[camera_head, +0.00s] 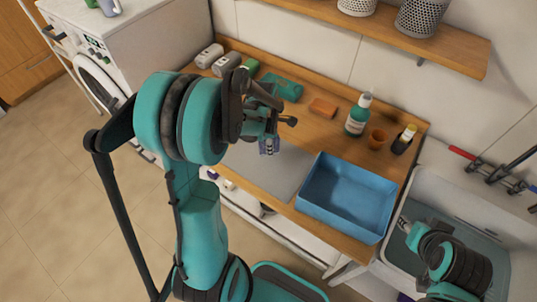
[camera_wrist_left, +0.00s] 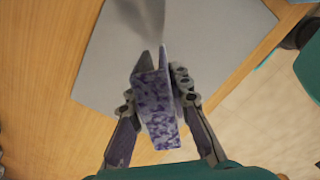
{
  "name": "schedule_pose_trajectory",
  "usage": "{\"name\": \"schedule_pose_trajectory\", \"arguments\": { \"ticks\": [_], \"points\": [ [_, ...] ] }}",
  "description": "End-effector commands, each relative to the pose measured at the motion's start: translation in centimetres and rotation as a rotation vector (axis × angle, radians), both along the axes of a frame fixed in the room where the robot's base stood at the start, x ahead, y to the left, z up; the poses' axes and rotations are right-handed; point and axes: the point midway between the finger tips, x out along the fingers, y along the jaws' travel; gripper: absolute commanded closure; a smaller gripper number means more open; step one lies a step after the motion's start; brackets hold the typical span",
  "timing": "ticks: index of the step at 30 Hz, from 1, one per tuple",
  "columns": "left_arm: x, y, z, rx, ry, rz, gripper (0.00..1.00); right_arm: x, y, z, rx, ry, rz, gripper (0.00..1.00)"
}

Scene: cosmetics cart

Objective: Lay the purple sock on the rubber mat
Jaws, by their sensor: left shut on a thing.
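My left gripper (camera_head: 270,136) is above the counter, over the grey rubber mat (camera_head: 270,178). It is shut on the purple sock (camera_head: 269,147), a patterned purple and white piece that hangs below the fingers. In the left wrist view the sock (camera_wrist_left: 155,108) sits between the two fingers of the left gripper (camera_wrist_left: 155,92), with the mat (camera_wrist_left: 110,50) behind it. The sock looks held above the mat; the exact gap is unclear. My right gripper (camera_head: 404,225) is small in the head view, near the grey sink, and its fingers are hard to make out.
A blue bin (camera_head: 348,178) stands at the mat's right. Behind are a teal bundle (camera_head: 286,88), an orange block (camera_head: 322,108), a green bottle (camera_head: 357,116), a brown cup (camera_head: 377,138) and a dark bottle (camera_head: 404,139). A wooden shelf (camera_head: 450,45) overhangs the back.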

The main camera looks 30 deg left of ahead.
Motion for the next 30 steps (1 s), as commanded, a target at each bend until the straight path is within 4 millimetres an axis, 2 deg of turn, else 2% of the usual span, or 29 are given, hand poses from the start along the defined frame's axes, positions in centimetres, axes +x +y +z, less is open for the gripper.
{"name": "schedule_pose_trajectory", "arguments": {
  "ticks": [4,9,21,22,24,30],
  "points": [
    [0.0,0.1,-1.3,0.000,0.000,-0.001,1.00,0.0,0.0,-0.4,0.000,0.000,0.000,0.60],
    [0.0,0.1,-3.9,0.000,0.000,0.000,1.00,0.0,0.0,-1.2,0.000,0.000,0.000,0.60],
    [0.0,0.1,-4.5,0.000,0.000,0.000,1.00,0.0,0.0,-1.6,0.000,0.000,0.000,0.60],
    [0.0,0.1,-4.5,0.000,0.000,0.000,0.78,0.0,0.0,-1.6,0.000,0.000,0.000,0.60],
    [0.0,0.1,-4.4,0.000,0.000,0.000,0.60,0.0,0.0,-1.5,0.000,0.000,0.000,0.60],
    [0.0,0.1,-4.3,0.000,0.000,0.000,0.60,0.0,0.0,-1.5,0.000,0.000,0.000,0.60]
  ]
}}
